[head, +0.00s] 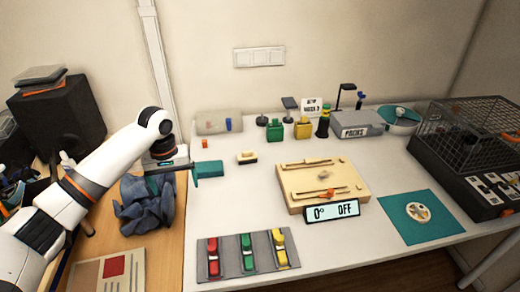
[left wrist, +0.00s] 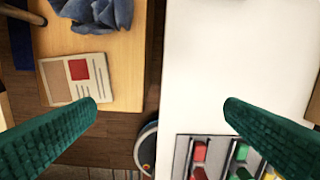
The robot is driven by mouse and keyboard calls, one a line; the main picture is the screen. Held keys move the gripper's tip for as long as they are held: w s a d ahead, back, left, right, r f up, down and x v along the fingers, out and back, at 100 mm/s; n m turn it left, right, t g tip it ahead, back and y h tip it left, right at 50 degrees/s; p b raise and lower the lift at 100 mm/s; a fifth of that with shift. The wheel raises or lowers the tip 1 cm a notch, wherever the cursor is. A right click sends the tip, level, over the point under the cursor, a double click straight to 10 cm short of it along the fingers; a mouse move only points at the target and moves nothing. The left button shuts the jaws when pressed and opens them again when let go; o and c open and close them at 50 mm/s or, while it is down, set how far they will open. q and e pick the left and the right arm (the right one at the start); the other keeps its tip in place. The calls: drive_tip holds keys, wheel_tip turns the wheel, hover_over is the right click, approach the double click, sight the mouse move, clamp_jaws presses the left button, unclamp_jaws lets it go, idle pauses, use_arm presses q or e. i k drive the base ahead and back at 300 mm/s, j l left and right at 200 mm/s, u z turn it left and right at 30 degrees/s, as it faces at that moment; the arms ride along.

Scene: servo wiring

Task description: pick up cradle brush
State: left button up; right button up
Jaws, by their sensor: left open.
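A small block-shaped brush (head: 247,157), pale on top with a dark part, lies on the white table in the head view. It looks like the cradle brush, but it is too small to be sure. My left gripper (head: 183,168) is to its left, over the table's left edge, apart from it. Its teal fingers (left wrist: 161,105) are wide apart with nothing between them in the left wrist view. The brush does not show in that view. My right gripper is not in view.
A wooden board (head: 295,184) with a display (head: 332,212) stands mid-table. A grey panel (head: 228,265) with red, green and yellow pieces lies in front. A wire cage (head: 470,130) stands right. A blue cloth (head: 135,215) lies on the wooden desk. Table around the brush is mostly clear.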

sight(247, 157)
drive_tip(key=i+l, duration=0.85)
drive_tip(key=i, duration=0.05)
